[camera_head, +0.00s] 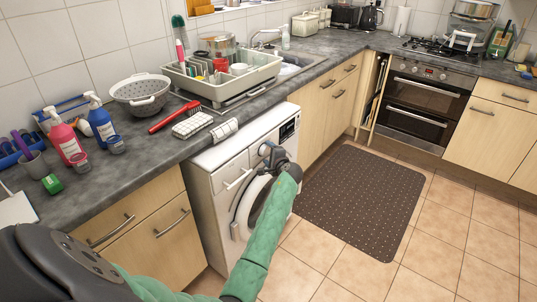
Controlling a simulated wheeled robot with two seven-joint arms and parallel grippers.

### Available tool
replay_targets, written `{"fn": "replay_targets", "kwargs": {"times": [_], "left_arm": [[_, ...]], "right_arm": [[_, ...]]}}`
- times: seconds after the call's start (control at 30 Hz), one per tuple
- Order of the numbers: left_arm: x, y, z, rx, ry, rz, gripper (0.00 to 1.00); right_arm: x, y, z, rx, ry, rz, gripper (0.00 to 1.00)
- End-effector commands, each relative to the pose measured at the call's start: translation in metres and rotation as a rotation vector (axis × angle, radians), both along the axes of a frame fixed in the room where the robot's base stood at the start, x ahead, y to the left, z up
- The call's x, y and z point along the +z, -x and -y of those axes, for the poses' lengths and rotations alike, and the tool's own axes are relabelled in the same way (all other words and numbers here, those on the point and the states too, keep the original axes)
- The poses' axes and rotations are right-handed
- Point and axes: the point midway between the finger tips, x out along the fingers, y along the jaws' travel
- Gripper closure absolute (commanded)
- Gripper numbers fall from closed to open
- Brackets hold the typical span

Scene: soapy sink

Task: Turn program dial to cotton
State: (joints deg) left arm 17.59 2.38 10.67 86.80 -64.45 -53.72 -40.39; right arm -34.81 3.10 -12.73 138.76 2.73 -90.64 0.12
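The white washing machine (218,163) stands under the counter, its front facing right. A dark display panel (288,130) shows on the upper front. My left arm, in a green sleeve, reaches up from the bottom left across the round door (243,206). My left gripper (268,151) is at the upper front of the machine, just left of and below the display. It is too small to tell whether its fingers are open or shut. I cannot make out the program dial; the gripper seems to cover that part of the panel. My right gripper is not in view.
The detergent drawer handle (238,179) is left of my gripper. Above, the counter holds a red brush (174,117), a colander (141,93) and a dish rack (220,82). A dark mat (362,200) lies on the tiled floor, which is clear.

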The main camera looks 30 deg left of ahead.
Motion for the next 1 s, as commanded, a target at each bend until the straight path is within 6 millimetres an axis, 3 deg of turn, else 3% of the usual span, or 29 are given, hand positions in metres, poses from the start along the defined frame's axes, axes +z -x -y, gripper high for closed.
{"fn": "replay_targets", "kwargs": {"times": [0.37, 0.73, 1.0], "left_arm": [[0.002, 0.003, 0.006, 0.000, -0.001, 0.003, 0.31], [0.011, 0.030, 0.051, -0.002, 0.001, 0.002, 0.31], [0.016, 0.039, 0.065, 0.000, 0.000, 0.001, 0.31]], "right_arm": [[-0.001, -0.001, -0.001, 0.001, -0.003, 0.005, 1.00], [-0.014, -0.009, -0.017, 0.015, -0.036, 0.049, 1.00], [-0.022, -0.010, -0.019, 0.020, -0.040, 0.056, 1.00]]}}
